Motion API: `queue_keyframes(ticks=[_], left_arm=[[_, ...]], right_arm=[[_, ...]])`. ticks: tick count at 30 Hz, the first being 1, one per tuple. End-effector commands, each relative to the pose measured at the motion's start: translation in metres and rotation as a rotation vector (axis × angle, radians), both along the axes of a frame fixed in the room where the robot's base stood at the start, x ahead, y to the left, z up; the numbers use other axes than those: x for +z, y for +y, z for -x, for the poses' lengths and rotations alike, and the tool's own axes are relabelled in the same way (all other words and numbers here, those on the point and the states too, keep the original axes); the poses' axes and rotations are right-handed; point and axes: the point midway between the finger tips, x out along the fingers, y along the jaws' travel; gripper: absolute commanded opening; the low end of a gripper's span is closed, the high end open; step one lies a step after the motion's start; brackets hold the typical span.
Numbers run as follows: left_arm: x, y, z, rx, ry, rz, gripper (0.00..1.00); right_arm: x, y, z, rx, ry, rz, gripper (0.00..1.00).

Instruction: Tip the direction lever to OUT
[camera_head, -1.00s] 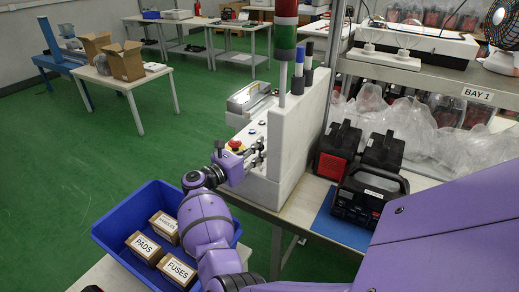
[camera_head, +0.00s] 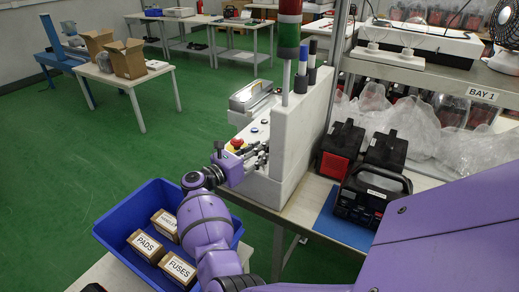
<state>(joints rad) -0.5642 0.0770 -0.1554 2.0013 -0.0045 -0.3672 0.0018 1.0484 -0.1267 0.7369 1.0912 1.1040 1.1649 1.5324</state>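A white control console (camera_head: 287,140) stands on the bench, with a red-and-yellow stop button (camera_head: 237,143) and small round buttons (camera_head: 254,130) on its sloped face. My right gripper (camera_head: 262,155) is at the front face of the console, just right of and below the stop button. Its dark fingers are small and side-on, so I cannot tell their opening or whether they touch anything. The direction lever cannot be made out; the gripper and wrist cover that part of the panel. My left gripper is not in view.
A blue bin (camera_head: 115,236) with labelled boxes lies below my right arm. Black-and-red cases (camera_head: 340,148) and clear plastic wrap (camera_head: 415,125) lie right of the console. A signal-light column (camera_head: 288,40) rises from the console.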

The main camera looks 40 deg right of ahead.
Motion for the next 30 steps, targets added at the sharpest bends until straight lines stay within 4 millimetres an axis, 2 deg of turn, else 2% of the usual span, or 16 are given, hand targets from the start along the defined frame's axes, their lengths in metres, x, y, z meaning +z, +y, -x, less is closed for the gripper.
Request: queue_keyframes(ticks=[1,12,30], left_arm=[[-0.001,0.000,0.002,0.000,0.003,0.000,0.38],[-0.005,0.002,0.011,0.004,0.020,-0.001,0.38],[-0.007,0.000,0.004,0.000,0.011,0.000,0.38]], right_arm=[[-0.004,0.007,0.000,0.004,0.004,-0.008,0.29],[0.001,0.032,0.005,0.003,0.002,-0.005,0.29],[0.009,0.071,0.012,0.001,0.000,-0.001,0.29]])
